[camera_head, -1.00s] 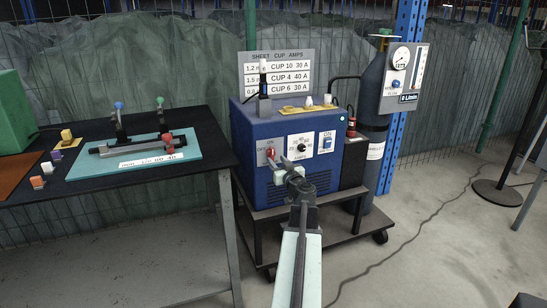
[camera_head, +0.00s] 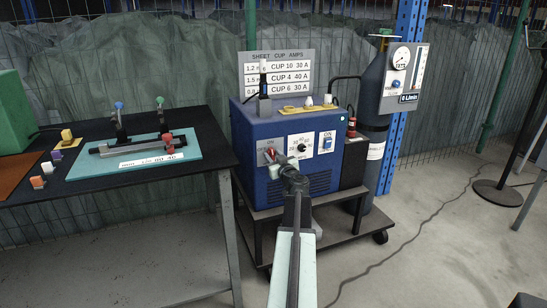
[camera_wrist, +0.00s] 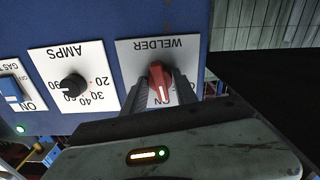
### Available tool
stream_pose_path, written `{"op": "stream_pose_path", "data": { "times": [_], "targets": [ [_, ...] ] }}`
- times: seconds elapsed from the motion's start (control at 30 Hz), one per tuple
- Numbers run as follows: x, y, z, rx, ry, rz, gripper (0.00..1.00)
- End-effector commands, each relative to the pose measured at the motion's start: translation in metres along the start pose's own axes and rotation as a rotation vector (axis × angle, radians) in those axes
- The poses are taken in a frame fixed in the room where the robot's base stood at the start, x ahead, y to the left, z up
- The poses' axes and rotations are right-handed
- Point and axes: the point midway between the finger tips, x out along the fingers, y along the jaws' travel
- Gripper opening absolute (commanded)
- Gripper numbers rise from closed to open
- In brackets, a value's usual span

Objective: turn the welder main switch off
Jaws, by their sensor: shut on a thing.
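The welder (camera_head: 262,180) is a blue box on a dark cart. Its main switch is a red knob (camera_head: 269,152) on a white plate at the left of the front panel. In the wrist view, which is upside down, the red knob (camera_wrist: 160,76) sits on the plate marked WELDER (camera_wrist: 128,52). My gripper (camera_head: 283,166) reaches the panel from the front. In the wrist view, the two dark fingers of my gripper (camera_wrist: 160,88) are shut on the knob, one on each side. The fingers partly hide the ON lettering; no OFF mark is readable.
Next to the switch are a black AMPS dial (camera_wrist: 74,86) and a blue gas-test rocker (camera_wrist: 11,89). A green lamp (camera_wrist: 20,128) is lit. A gas cylinder (camera_head: 372,100) stands right of the welder, a workbench (camera_head: 215,160) left. The floor in front is open.

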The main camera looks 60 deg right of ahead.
Motion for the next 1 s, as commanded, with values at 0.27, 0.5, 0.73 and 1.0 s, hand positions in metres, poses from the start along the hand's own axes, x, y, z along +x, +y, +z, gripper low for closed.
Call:
{"op": "stream_pose_path", "data": {
  "times": [0.27,0.5,0.73,1.0],
  "targets": [
    [-0.0003,-0.0014,0.0001,-0.570,0.001,-0.004,0.00],
    [-0.0005,-0.0015,0.0002,-0.753,0.001,-0.004,0.00],
    [-0.0007,-0.0012,0.0003,-0.750,0.001,-0.004,0.40],
    [-0.0021,0.0003,0.0003,-0.748,0.000,-0.001,0.40]
  ]
}}
